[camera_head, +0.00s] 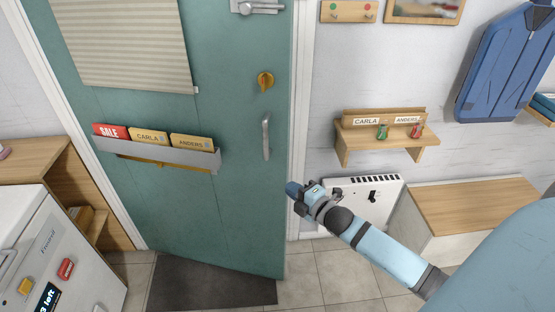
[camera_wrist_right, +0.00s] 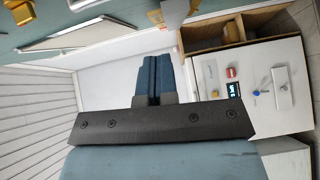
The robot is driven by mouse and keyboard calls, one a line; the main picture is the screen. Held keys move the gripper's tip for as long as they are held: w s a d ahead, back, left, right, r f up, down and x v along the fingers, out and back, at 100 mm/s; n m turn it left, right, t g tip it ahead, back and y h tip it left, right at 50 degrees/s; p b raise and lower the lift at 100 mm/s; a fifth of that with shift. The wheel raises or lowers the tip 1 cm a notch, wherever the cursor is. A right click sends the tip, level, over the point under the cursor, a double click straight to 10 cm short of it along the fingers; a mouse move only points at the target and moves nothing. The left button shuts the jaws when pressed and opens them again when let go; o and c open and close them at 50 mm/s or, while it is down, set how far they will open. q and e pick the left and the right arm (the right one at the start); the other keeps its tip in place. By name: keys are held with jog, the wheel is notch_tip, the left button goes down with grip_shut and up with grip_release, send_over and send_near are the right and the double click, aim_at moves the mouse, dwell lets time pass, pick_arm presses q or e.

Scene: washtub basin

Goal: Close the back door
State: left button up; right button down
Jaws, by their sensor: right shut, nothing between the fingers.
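My right gripper (camera_head: 292,188) is shut and empty, in front of the door's right edge below the handle; contact cannot be told. In the right wrist view its blue fingers (camera_wrist_right: 153,62) are together, and part of the teal door (camera_wrist_right: 120,12) shows at the top. My left gripper is out of view.
A letter rack (camera_head: 160,152) hangs on the door. A dark mat (camera_head: 210,287) lies below it. A white fridge (camera_head: 55,245) stands at left. Right of the frame are a small wooden shelf (camera_head: 385,137), a white heater (camera_head: 345,187) and a wood-topped cabinet (camera_head: 475,205).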

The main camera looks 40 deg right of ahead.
jog(key=w+d+p, duration=0.1)
jog(key=w+p, duration=0.1)
jog(key=w, duration=1.1)
jog(key=shift+f, duration=0.35)
jog(key=shift+d, duration=0.1)
